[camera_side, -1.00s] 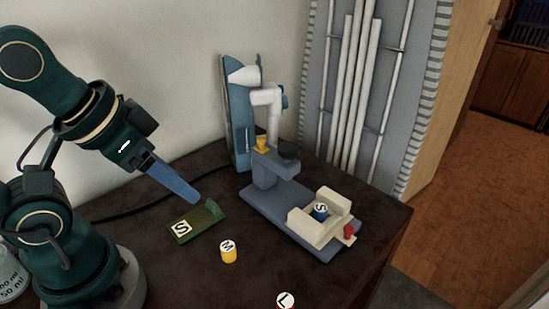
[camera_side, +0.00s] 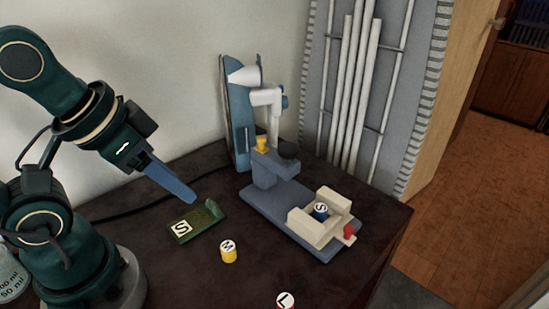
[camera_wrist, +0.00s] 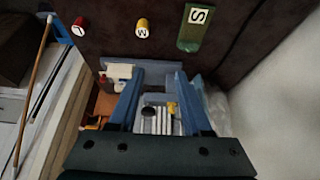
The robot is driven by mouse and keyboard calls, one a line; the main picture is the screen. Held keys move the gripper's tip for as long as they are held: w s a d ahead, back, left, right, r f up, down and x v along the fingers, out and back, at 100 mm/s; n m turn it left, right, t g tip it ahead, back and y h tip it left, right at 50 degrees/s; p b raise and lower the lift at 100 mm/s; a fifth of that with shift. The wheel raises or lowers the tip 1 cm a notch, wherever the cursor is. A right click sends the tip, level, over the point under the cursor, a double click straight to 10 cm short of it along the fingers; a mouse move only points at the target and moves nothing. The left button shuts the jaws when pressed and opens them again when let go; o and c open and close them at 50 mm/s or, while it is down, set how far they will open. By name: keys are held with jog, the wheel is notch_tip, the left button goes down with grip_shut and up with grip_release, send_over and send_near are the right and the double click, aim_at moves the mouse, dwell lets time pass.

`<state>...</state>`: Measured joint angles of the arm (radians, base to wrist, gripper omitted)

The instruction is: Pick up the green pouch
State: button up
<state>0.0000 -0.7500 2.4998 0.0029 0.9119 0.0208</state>
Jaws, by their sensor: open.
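The green pouch (camera_side: 197,222) lies flat on the dark tabletop, left of the blue-grey press, with a white label marked S. In the wrist view the pouch (camera_wrist: 194,27) is at the top, right of centre, beyond my fingertips. My gripper (camera_side: 192,199) is above the table, its blue fingers pointing down to the right, with the tips above and just behind the pouch in the side view. In the wrist view the two fingers of my gripper (camera_wrist: 158,68) are apart with nothing held between them.
A yellow cylinder marked M (camera_side: 229,251) stands right of the pouch. A red cylinder marked L (camera_side: 285,300) is at the front edge. The blue-grey press (camera_side: 270,190) has a cream holder (camera_side: 335,207) with a blue cylinder marked S (camera_side: 320,211). A wall rises behind.

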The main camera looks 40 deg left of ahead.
jog(key=w+a+m+g+y, duration=0.1)
jog(key=a+m+g+y, duration=0.2)
jog(key=a+m, duration=0.2)
jog(key=m+g+y, duration=0.3)
jog(key=m+y, duration=0.5)
jog(key=m, duration=0.1)
send_over(212, 201)
jog(key=d, duration=0.2)
notch_tip(212, 201, down, 6)
jog(key=shift+w+r, duration=0.15)
jog(key=shift+r, duration=0.05)
jog(key=f+m, duration=0.1)
jog(key=f, duration=0.1)
jog(key=d+f+m+y, duration=0.1)
jog(key=f, duration=0.2)
jog(key=d+f+m+y, duration=0.1)
jog(key=f, duration=0.1)
jog(key=shift+d+f+m+t, duration=0.2)
jog(key=shift+m+t, duration=0.1)
jog(key=shift+f+y, duration=0.2)
jog(key=shift+y, duration=0.1)
jog(key=shift+a+f, duration=0.1)
jog(key=shift+f, duration=0.05)
jog(key=shift+x, duration=2.3)
grip_shut()
